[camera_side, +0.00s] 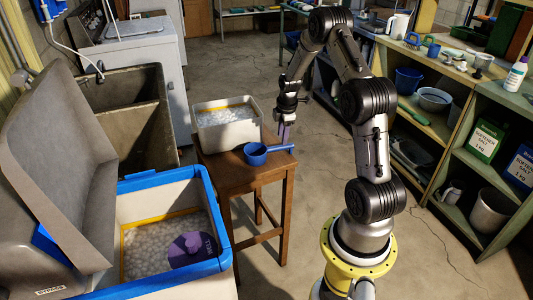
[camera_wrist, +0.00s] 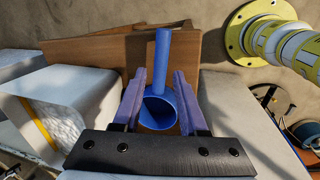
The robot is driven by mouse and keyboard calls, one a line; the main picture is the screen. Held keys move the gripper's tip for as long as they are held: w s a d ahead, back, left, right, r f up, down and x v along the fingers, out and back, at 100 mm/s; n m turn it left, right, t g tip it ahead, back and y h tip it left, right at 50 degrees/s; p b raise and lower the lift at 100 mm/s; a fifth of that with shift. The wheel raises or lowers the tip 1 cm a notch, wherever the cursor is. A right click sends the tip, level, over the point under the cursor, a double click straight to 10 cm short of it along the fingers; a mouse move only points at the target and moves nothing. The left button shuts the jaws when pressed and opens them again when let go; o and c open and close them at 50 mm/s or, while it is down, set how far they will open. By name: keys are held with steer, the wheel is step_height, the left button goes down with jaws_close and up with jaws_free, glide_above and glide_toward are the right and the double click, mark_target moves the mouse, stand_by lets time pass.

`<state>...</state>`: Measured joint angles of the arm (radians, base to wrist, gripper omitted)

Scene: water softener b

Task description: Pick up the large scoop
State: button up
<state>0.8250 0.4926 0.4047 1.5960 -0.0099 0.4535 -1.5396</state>
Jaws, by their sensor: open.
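A blue scoop (camera_side: 255,154) with a round cup and a straight handle lies on a wooden stool (camera_side: 238,173), its handle pointing right in the side view. My gripper (camera_side: 283,136) is above the stool, near the scoop's handle. In the wrist view, the scoop (camera_wrist: 158,112) appears between the two purple fingers of my open gripper (camera_wrist: 160,73). Its handle extends up the picture past the fingertips. The fingers look apart from the handle. The exact height of the fingers over the scoop is hard to tell.
A white bin of white pellets (camera_side: 226,134) stands on the stool behind the scoop. The open softener tank (camera_side: 150,187) with a blue rim holds pellets and a purple cap (camera_side: 193,248) at the front left. Shelves (camera_side: 440,125) with buckets and salt boxes line the right.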

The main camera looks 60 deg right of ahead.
mark_target(279, 146)
steer(key=shift+w+d+f, duration=0.1)
steer(key=shift+w+f, duration=0.15)
steer(key=shift+f, duration=0.9)
steer(key=shift+w+d+f, duration=0.1)
steer(key=shift+w+f, duration=0.1)
steer(key=shift+f, duration=0.95)
steer(key=shift+w+f, duration=0.25)
steer(key=shift+f, duration=0.9)
jaws_close()
